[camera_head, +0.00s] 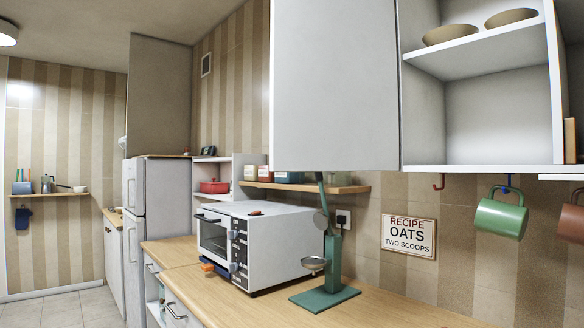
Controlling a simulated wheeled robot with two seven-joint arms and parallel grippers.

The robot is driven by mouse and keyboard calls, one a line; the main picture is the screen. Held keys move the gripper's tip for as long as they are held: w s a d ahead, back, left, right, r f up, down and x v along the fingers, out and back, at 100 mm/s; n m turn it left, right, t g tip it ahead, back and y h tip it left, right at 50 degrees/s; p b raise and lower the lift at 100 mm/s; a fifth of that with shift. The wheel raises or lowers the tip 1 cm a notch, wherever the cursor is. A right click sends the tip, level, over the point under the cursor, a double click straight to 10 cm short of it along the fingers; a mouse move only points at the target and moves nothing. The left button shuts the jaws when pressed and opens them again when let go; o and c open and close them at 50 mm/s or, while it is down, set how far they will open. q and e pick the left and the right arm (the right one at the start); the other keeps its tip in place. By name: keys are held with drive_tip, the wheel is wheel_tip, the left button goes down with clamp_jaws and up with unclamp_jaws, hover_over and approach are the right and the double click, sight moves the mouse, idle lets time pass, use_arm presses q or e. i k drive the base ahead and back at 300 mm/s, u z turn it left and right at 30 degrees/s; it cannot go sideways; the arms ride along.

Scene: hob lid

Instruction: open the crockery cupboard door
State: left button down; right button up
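The wall cupboard (487,118) at the upper right shows an open interior. Two tan bowls, one on the left (450,34) and one on the right (511,17), sit on its upper shelf (470,48). A large plain pale grey panel (335,85) adjoins its left side and looks like its door, swung out to the left. The panel's top is cut off by the picture edge, and no handle shows on it. Neither of my grippers is in view.
A green mug (501,216) and a brown mug (571,220) hang below the cupboard. A white oven (265,240) and a green stand (326,298) occupy the wooden worktop (395,309). A sign (408,235) is on the wall. Floor shows clear at left.

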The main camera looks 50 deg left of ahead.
sight(334, 99)
drive_tip(key=z, duration=1.75)
drive_tip(key=k, duration=1.15)
drive_tip(key=u, duration=1.95)
drive_tip(key=i, duration=0.3)
